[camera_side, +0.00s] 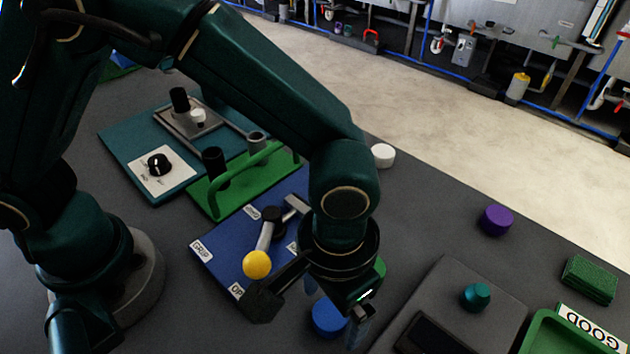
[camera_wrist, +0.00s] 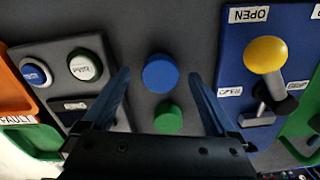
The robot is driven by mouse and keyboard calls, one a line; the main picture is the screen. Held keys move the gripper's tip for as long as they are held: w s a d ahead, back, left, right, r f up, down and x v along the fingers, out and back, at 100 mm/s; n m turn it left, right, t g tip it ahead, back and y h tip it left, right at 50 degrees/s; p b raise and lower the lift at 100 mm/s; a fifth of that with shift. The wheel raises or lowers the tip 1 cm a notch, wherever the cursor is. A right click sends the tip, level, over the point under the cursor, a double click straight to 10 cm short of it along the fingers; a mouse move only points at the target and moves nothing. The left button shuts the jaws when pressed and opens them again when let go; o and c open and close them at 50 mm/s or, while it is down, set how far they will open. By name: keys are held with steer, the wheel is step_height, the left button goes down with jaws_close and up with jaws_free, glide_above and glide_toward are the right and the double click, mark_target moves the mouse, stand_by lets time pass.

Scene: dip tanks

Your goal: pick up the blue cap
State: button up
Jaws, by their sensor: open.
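The blue cap (camera_side: 326,320) stands on the dark grey table below my gripper (camera_side: 335,310) in the side view, partly hidden by it. In the wrist view the blue cap (camera_wrist: 160,73) shows between the two fingertips of my gripper (camera_wrist: 159,76), with a gap on each side. The fingers are apart and hold nothing. How far the fingertips are above the table is hard to tell.
A green cap (camera_wrist: 168,118) sits close to the blue one. A blue panel with a yellow-knobbed lever (camera_side: 257,264) stands left; a grey panel (camera_side: 455,285) stands right. A purple cap (camera_side: 496,220) and white cap (camera_side: 383,155) are farther back.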

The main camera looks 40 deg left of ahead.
steer(key=shift+f, duration=0.25)
steer(key=c, duration=1.4)
steer(key=shift+r, duration=0.1)
